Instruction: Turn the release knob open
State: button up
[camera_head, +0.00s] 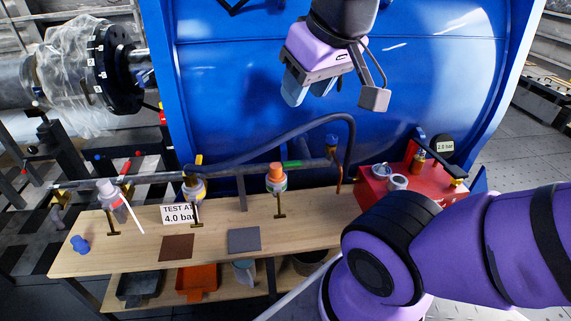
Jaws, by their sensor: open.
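My gripper (308,92) hangs open and empty in front of the blue tank, above the bench and apart from every knob. No knob is labelled as the release knob, so I cannot tell which it is. A red unit (380,193) at the right of the bench carries a small brass fitting with an orange-brown body (418,163), a brass fitting (458,182) at its right corner and a dial reading 2.0 bar (444,147). An orange-capped valve (276,174), a yellow-handled valve (194,187) and a pale valve (107,188) stand along the pipe.
The wooden bench (330,217) holds a "TEST AT 4.0 bar" sign (178,214), a brown pad (176,247), a grey pad (244,240) and a blue part (80,244). A dark hose (270,143) arches above. Bins, one orange (197,284), sit below. The blue tank (240,60) stands behind.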

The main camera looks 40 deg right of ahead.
aim_at(455, 182)
jog(key=z, duration=1.85)
jog(key=i+l+z, duration=0.15)
jog(key=i+l, duration=0.35)
jog(key=l, duration=0.25)
jog(key=i+l, duration=0.15)
jog(key=l, duration=0.2)
jog(key=i+l, duration=0.1)
jog(key=l, duration=0.3)
jog(key=i+l, duration=0.1)
jog(key=l, duration=0.25)
jog(key=z, duration=0.05)
